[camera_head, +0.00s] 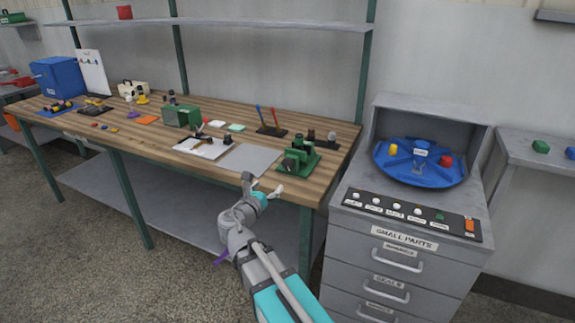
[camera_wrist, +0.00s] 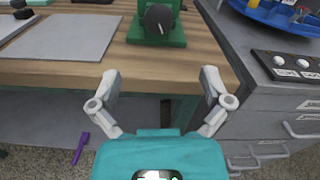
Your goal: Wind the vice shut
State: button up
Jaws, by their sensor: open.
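The green vice (camera_head: 298,158) stands near the right front corner of the wooden workbench (camera_head: 330,158). In the wrist view the vice's green base (camera_wrist: 157,34) is at the top middle, with a dark round part (camera_wrist: 158,18) facing me. The vice's upper part is cut off there, and I cannot tell how far its jaws are apart. My gripper (camera_head: 262,186) is in front of the bench edge, below the vice and apart from it. In the wrist view my gripper (camera_wrist: 163,84) has its two fingers spread wide with nothing between them.
A grey mat (camera_head: 250,160) lies left of the vice. A drawer cabinet (camera_head: 405,245) with a blue round tray (camera_head: 420,172) and a button panel (camera_head: 410,213) stands close on the right. A purple brush-like thing (camera_wrist: 80,148) is lower down, left of my gripper.

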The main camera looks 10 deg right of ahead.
aim_at(287, 164)
jog(key=shift+a, duration=0.1)
jog(key=x, duration=1.3)
jog(key=shift+w, duration=0.4)
jog(key=c, duration=1)
jog(key=shift+c, duration=0.8)
jog(key=shift+m, duration=0.4)
